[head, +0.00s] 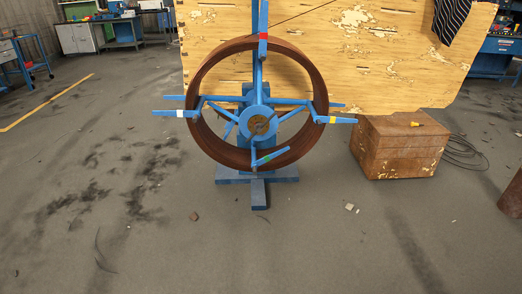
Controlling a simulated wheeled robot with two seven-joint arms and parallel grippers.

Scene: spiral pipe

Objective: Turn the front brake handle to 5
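A rusty brown spiral-pipe ring (200,124) stands upright around a blue frame in the middle of the head view. Blue arms run from the round blue hub (259,123) past the ring. A small dull disc (262,124) sits at the hub centre. I cannot tell which part is the front brake handle, and no number is readable. Neither of my grippers is in view.
The frame stands on a blue foot (259,194). A worn wooden panel (400,70) is behind it, and a wooden crate (400,148) with a cable (462,152) is to the right. A brown cylinder (512,195) is at the right edge. The foreground floor is mostly clear.

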